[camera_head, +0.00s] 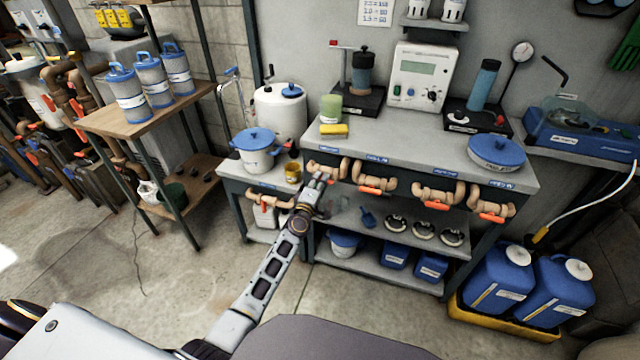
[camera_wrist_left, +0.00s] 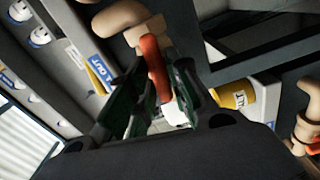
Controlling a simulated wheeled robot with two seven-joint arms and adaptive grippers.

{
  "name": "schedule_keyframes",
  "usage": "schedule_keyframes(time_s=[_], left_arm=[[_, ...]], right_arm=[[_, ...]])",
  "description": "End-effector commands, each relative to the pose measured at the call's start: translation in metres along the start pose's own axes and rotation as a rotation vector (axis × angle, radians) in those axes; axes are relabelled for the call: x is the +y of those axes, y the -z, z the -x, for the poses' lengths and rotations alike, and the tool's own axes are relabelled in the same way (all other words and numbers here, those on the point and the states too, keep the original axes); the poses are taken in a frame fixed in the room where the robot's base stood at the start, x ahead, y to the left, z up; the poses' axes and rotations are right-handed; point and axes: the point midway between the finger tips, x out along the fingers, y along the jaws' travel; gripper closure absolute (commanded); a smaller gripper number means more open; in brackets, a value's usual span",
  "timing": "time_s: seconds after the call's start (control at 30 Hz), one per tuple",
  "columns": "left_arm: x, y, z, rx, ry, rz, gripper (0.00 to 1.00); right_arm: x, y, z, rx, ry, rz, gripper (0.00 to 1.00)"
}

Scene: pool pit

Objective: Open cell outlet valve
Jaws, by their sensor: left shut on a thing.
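The valve at my left gripper has a tan pipe body (camera_head: 325,166) and sits at the left end of the row along the bench's front edge. Its orange handle (camera_wrist_left: 154,60) shows in the left wrist view between the dark green fingers. My left gripper (camera_head: 319,183) reaches up to this valve from below and is shut on the handle. The fingers hide part of the handle. A blue and white label (camera_wrist_left: 98,52) ending in "OUT" is beside the valve in the left wrist view. My right gripper is in neither view.
More orange-handled valves (camera_head: 375,184) continue right along the bench edge. Another valve (camera_head: 266,198) is on the lower stand at left. A yellow cup (camera_head: 292,173) stands close left of the gripper. A shelf (camera_head: 360,262) with blue containers is below. The floor at front left is clear.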

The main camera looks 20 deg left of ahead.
Motion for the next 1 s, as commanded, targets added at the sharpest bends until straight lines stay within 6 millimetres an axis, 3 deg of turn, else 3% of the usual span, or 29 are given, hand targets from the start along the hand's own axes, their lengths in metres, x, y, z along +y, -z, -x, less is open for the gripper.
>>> schedule_keyframes(time_s=[0.4, 0.77, 0.8, 0.9, 1.0], left_arm=[[-0.002, 0.000, 0.001, 0.001, 0.002, 0.137, 1.00], [-0.003, 0.000, 0.001, 0.001, 0.002, 0.140, 1.00], [-0.003, 0.000, 0.001, 0.001, 0.002, 0.140, 0.77], [-0.002, 0.000, 0.001, 0.001, 0.002, 0.140, 0.64], [-0.002, 0.000, 0.000, 0.000, 0.002, 0.139, 0.64]], right_arm=[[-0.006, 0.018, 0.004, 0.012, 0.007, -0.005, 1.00], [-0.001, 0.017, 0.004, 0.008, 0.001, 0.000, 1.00], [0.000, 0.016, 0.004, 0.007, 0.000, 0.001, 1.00], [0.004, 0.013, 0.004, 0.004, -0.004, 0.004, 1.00], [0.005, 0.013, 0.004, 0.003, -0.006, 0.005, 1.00]])
